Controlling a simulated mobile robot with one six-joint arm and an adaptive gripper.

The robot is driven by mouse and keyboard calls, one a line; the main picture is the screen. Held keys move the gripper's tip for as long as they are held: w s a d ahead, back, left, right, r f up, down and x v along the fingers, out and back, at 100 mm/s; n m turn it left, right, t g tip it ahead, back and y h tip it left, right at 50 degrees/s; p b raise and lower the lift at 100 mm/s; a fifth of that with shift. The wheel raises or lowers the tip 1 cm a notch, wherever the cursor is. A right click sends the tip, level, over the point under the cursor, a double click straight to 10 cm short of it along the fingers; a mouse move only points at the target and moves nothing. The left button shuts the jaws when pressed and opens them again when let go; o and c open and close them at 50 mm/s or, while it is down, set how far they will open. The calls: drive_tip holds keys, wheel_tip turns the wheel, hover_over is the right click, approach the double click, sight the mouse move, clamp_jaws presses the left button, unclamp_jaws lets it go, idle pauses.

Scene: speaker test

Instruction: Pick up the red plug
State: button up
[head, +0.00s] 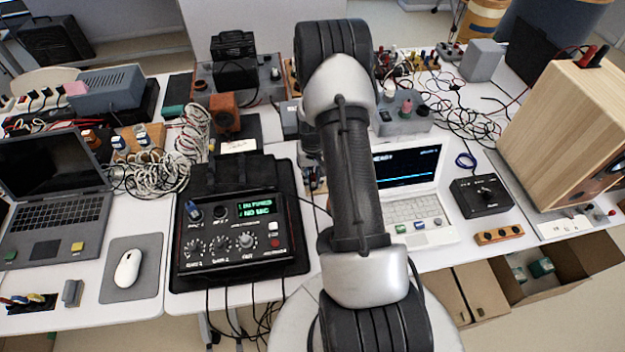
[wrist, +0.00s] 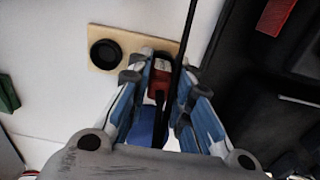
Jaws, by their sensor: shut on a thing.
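The red plug (wrist: 159,80) shows in the wrist view between the two blue-and-white fingers of my gripper (wrist: 162,76). My gripper is shut on it. The plug is over the end of a small beige plate (wrist: 133,42) with a round black part (wrist: 105,54) at its left. I cannot tell whether the plug touches the plate. A blue piece (wrist: 146,124) shows below the plug, between the fingers. In the head view my own arm hides the gripper and the plug.
A black cable (wrist: 185,45) runs past the plug. A dark case (wrist: 262,75) lies close on the right, with a red part (wrist: 275,14). A green block (wrist: 7,94) is at left. The head view shows a black control box (head: 240,235), a white laptop (head: 415,210) and tangled cables (head: 185,150).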

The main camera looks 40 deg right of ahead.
drive_tip(key=shift+c, duration=1.2)
drive_tip(key=shift+r, duration=0.1)
